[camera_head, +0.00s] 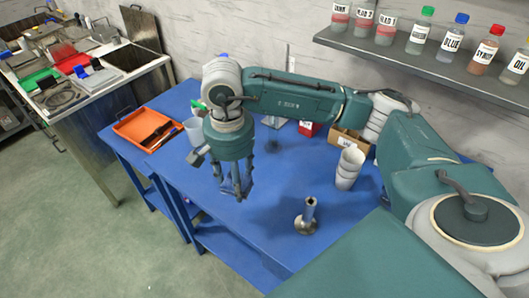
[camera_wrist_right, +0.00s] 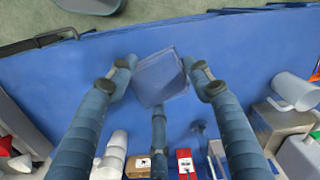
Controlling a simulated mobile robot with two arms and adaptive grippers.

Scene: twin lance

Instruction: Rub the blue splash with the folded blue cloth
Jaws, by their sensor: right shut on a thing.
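My right gripper (camera_head: 235,193) hangs fingers-down over the blue table (camera_head: 285,215). Its fingers are shut on the folded blue cloth (camera_wrist_right: 160,78), which shows pale blue between the fingertips in the right wrist view. In the head view the cloth is mostly hidden by the fingers. A darker blue mark (camera_wrist_right: 199,128) on the table, in the right wrist view, may be the blue splash; blue on blue, I cannot be sure. I cannot tell whether the cloth touches the table. My left gripper is not in view.
Stacked white cups (camera_head: 348,168), a metal stand (camera_head: 307,216) and a cardboard box (camera_head: 338,140) stand on the table. A red box (camera_wrist_right: 185,160) is near the back. An orange tray (camera_head: 143,125) lies at left. A bottle shelf (camera_head: 400,55) hangs above.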

